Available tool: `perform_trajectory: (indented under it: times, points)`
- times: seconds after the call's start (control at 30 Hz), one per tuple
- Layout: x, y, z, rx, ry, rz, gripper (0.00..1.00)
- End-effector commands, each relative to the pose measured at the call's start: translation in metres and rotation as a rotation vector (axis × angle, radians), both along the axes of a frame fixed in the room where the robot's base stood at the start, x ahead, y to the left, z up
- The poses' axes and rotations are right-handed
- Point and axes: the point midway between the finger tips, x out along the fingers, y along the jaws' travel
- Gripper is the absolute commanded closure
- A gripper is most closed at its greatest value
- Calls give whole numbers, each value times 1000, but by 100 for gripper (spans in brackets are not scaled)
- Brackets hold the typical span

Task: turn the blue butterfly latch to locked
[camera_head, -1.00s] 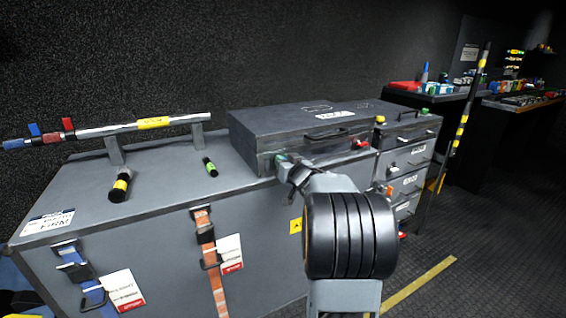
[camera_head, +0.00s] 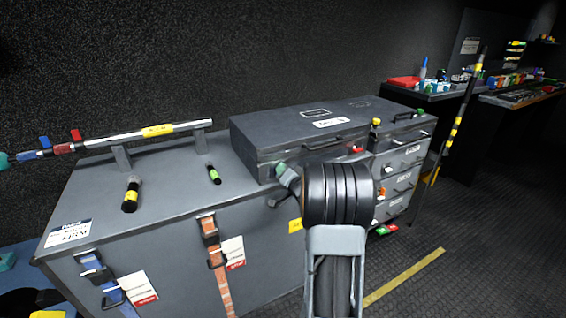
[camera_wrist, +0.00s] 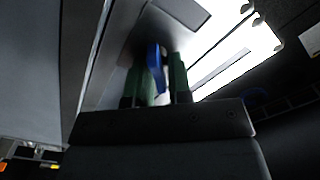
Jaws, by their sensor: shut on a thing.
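The blue butterfly latch (camera_wrist: 155,64) shows in the wrist view as a thin blue wing between my green fingertips. My gripper (camera_wrist: 161,82) is shut on it, one finger on each side. In the head view my gripper (camera_head: 283,172) is at the left front of the grey case (camera_head: 296,128) on the bench, with a green fingertip against its front. The blue latch itself is hidden there by my gripper and arm. I cannot tell the latch's turn angle.
The case stands on a long grey chest (camera_head: 170,225) with an orange strap (camera_head: 217,262) and a blue strap (camera_head: 105,283). A drawer unit (camera_head: 400,172) is to the right. A striped pole (camera_head: 459,122) stands beyond it.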

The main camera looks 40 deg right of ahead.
Motion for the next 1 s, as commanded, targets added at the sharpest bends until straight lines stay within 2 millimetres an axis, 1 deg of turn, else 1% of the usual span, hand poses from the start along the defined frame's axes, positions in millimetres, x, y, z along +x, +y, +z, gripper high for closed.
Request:
perform_trajectory:
  times: [0.07,0.4,0.6,0.8,1.0]
  points:
    - [0,-1,4,75,-7,-1,100]
    - [0,-2,0,387,-51,-1,100]
    - [0,-2,-2,542,-73,-2,100]
    - [0,-3,-5,657,-89,-2,100]
    - [0,-3,-6,728,-99,-1,100]
